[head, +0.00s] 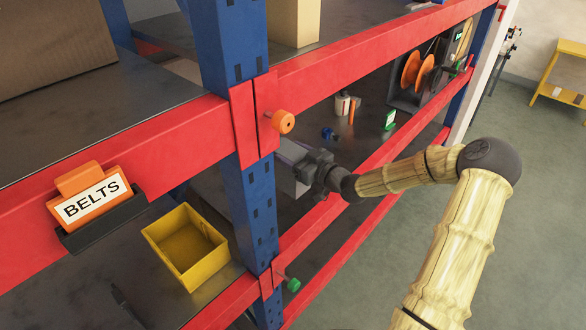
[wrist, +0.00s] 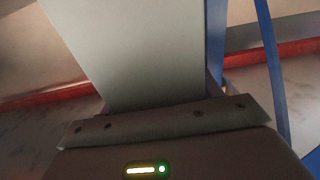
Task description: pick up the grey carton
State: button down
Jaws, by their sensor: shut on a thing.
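The grey carton (head: 290,168) is on the lower shelf level, just behind the blue upright in the head view. Its left part is hidden by that upright. My gripper (head: 316,172) is at the carton's right side and shut on it. In the wrist view the carton (wrist: 140,50) fills the upper middle as a pale grey box, directly above the dark gripper body. The fingertips are hidden there. I cannot tell whether the carton touches the shelf.
The blue upright (head: 255,210) and red beam (head: 360,50) stand close to my gripper. A yellow bin (head: 185,245) sits left of the upright. A cylinder (head: 342,104), a green item (head: 390,119) and orange reels (head: 418,70) are farther along the shelf. The aisle floor is clear.

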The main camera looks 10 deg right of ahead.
jog(key=shift+r, duration=1.35)
